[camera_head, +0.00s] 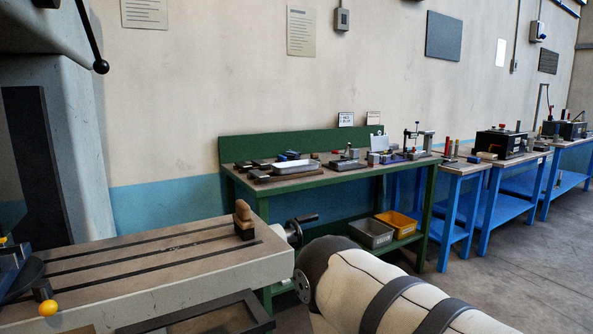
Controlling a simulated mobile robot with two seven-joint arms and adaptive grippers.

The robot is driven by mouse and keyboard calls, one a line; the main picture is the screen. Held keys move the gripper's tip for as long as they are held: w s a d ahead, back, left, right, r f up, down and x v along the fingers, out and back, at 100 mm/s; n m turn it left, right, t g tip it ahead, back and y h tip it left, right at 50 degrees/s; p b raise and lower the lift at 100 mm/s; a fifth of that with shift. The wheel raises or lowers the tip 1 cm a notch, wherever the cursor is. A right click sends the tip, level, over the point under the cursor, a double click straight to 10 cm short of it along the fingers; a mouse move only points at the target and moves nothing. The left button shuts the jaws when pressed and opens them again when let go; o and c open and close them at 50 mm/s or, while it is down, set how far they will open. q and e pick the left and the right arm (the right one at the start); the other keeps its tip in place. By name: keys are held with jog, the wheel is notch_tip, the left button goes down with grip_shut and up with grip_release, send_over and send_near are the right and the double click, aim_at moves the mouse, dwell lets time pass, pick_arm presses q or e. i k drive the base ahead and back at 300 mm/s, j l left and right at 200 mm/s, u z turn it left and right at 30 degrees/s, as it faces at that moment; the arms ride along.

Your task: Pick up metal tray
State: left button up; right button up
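A shallow, light silver metal tray (295,166) lies on the green workbench (352,184), towards the left part of its top. It looks empty, but it is too small to be sure. Neither of my grippers shows in the head view. A white and dark grey arm link, which looks like mine, fills the bottom centre and right and hides part of the floor and the bench's lower front. Nothing is seen touching the tray.
A grooved machine table (150,262) fills the lower left, in front of the green bench. Tools and blocks crowd the bench top around the tray. A grey bin (371,233) and a yellow bin (396,224) sit on its lower shelf. Blue benches stand right; the floor (520,275) there is clear.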

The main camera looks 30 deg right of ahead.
aim_at(288, 168)
jog(key=i+l, duration=0.1)
jog(key=l, duration=0.3)
jog(key=i+l+z, duration=0.1)
jog(key=l, duration=0.35)
jog(key=i+l, duration=0.15)
jog(key=l, duration=0.25)
jog(key=i+l, duration=0.15)
jog(key=l, duration=0.25)
jog(key=i+l+z, duration=0.1)
jog(key=l, duration=0.3)
jog(key=i+l, duration=0.15)
jog(key=l, duration=0.25)
jog(key=i+l+z, duration=0.1)
jog(key=l, duration=0.3)
jog(key=i, duration=0.05)
